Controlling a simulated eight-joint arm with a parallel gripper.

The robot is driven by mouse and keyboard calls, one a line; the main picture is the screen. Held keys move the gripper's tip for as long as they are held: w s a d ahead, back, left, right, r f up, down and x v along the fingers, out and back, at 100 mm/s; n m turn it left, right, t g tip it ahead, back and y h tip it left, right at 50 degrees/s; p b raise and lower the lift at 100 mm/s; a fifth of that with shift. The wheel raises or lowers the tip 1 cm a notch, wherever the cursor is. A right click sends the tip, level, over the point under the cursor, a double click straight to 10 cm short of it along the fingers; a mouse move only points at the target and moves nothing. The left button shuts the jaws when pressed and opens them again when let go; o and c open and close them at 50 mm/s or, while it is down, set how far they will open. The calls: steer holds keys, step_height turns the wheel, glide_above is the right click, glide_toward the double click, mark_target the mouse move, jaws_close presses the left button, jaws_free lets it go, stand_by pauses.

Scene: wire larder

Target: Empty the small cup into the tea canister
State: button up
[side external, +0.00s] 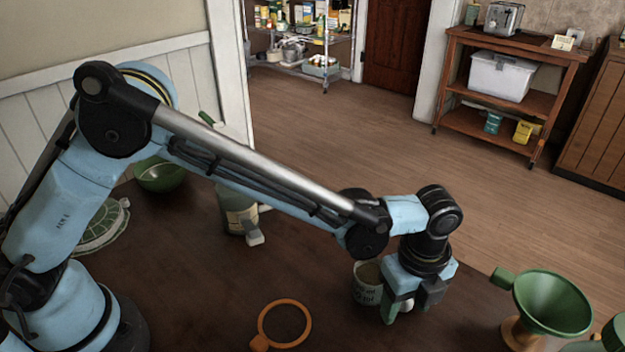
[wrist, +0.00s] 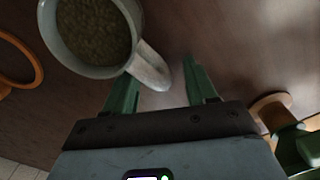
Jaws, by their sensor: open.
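The small cup (side external: 367,285), pale with dark lettering, stands upright on the dark table beside my gripper. In the wrist view the cup (wrist: 90,32) holds greenish-brown loose contents, and its handle (wrist: 152,68) points toward the space between my fingertips. My gripper (side external: 411,306) is open and low over the table; the wrist view shows its green fingers (wrist: 160,80) apart, with the handle end near or between them. I cannot tell if they touch it. A greenish labelled container (side external: 238,218), possibly the tea canister, stands farther left, partly hidden by my arm.
An orange ring (side external: 285,324) lies left of the cup. A green funnel (side external: 553,303) on a wooden base stands to the right. A green bowl (side external: 160,176) and a green-and-white round item (side external: 104,226) sit at left. Bare table lies between the container and the cup.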

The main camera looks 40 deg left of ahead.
steer(key=shift+c, duration=0.3)
jaws_close()
steer(key=shift+r, duration=0.1)
